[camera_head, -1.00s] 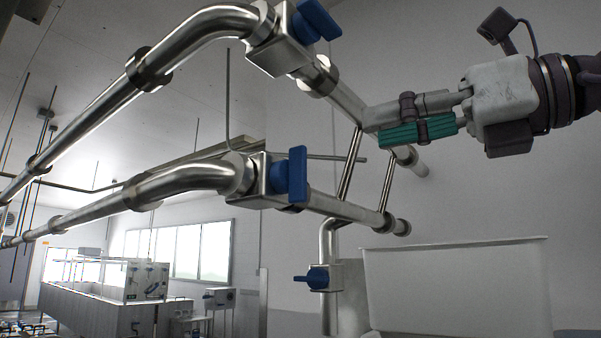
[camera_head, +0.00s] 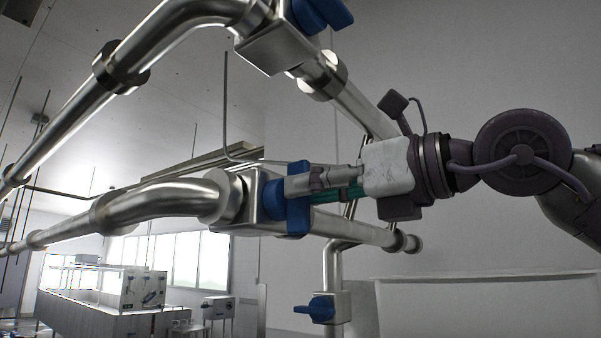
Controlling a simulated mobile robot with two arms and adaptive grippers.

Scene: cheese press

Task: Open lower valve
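The lower of the two long steel pipes carries a valve with a blue handle (camera_head: 297,215) in the middle of the head view. The handle stands roughly upright, and part of it is hidden behind my gripper. My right gripper (camera_head: 298,185) comes in from the right, its fingertips overlapping the handle in the picture. I see the fingers edge-on, with green pads partly showing, so I cannot tell whether they are open or shut, or whether they touch the handle. My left gripper is not in view.
The upper pipe's valve has a blue handle (camera_head: 322,12) above my gripper. Another blue valve handle (camera_head: 316,308) sits on the vertical pipe below. A white tank (camera_head: 480,300) stands at lower right. Metal equipment (camera_head: 105,295) stands far off at lower left.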

